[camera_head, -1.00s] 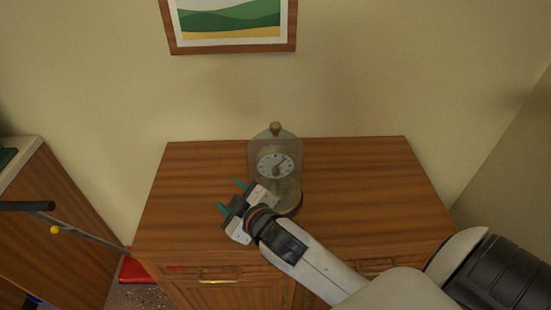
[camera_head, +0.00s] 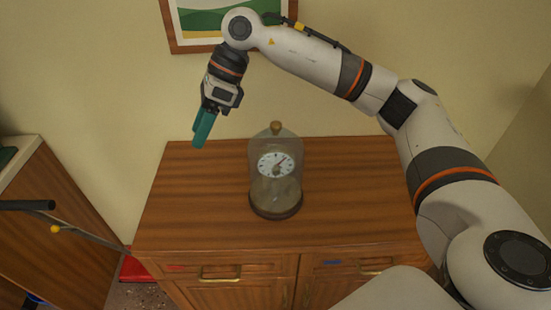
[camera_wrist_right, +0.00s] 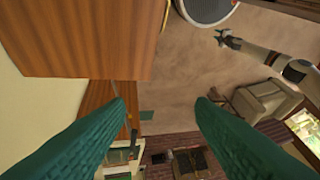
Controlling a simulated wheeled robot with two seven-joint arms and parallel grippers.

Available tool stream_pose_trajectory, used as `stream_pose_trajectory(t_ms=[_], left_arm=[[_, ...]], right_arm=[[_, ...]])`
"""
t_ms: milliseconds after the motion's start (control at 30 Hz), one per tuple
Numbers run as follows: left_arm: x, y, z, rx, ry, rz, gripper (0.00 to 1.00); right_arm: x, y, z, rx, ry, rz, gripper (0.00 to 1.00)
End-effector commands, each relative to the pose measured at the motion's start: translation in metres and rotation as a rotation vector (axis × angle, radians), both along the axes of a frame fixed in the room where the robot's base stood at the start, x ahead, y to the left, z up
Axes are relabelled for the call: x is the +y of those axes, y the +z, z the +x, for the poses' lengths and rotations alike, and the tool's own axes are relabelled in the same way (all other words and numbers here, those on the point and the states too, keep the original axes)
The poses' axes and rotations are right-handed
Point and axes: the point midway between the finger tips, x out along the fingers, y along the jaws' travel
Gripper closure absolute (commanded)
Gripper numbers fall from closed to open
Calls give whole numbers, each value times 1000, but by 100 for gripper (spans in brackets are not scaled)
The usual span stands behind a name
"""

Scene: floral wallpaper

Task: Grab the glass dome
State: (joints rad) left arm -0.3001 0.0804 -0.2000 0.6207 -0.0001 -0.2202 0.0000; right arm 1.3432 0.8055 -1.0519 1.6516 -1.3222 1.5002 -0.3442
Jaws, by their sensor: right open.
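The glass dome (camera_head: 276,148) stands upright over a clock with a white dial and a round dark base, on the wooden cabinet. A small brass-coloured knob tops it. My right gripper (camera_head: 201,128) is raised to the left of the dome, apart from it, with its teal fingers pointing down. In the right wrist view its two fingers (camera_wrist_right: 163,115) are spread with nothing between them; the dome is not in that view. What looks like my left gripper (camera_wrist_right: 228,40) shows small at the upper right of the right wrist view, too small to read.
The wooden cabinet (camera_head: 345,215) has a clear top around the dome. A framed picture (camera_head: 190,35) hangs on the wall behind my right arm. Another wooden unit (camera_head: 60,225) stands at the left. An armchair (camera_wrist_right: 268,98) is on the floor in the right wrist view.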

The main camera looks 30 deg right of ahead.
Motion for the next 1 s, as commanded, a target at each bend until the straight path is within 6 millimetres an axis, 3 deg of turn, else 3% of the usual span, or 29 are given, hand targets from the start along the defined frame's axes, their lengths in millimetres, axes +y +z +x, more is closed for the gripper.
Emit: stream_pose_trajectory(t_ms=[33, 100, 200, 300, 433, 700, 1000], left_arm=[[0, 0, 0, 0, 0, 0, 64], [0, 0, 0, 0, 0, 0, 64], [0, 0, 0, 0, 0, 0, 64], [0, 0, 0, 0, 0, 0, 64], [0, -3, 0, 0, 0, 0, 64], [0, -2, 0, 0, 0, 0, 64], [0, 7, 0, 0, 0, 0, 64]], right_arm=[[-39, 13, 7, -17, -27, -133, 50], [-84, 27, 8, -7, -62, -291, 50], [-133, 47, 3, 20, -111, -451, 50], [-161, 60, -3, 48, -145, -539, 50], [-173, 57, -7, 65, -158, -576, 50], [-172, 15, -7, 67, -157, -575, 50], [-170, -11, -5, 65, -156, -574, 50]])
